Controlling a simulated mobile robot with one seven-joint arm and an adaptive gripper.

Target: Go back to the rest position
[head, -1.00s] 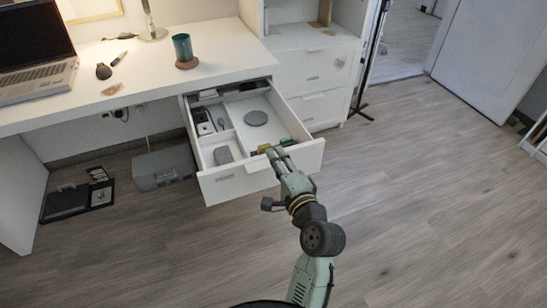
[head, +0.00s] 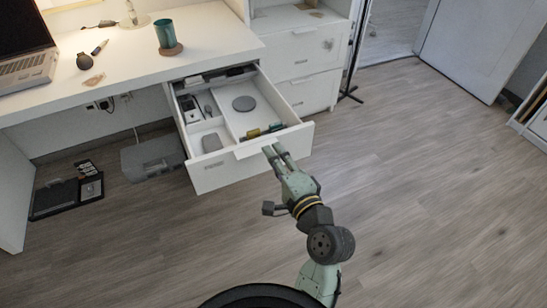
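My gripper (head: 273,151) is at the front of the open desk drawer (head: 218,177), close to its white front panel. Its two fingers point up toward the drawer and show a small gap with nothing visible between them. Whether the fingertips touch the panel I cannot tell. My arm reaches up from the bottom of the head view. Inside the drawer, a yellow and dark green item (head: 264,131) lies just behind the front panel.
On the desk (head: 130,61) are a laptop (head: 25,50) and a teal cup (head: 165,34) on a coaster. A grey case (head: 152,159) lies under the desk. Floor at right is clear.

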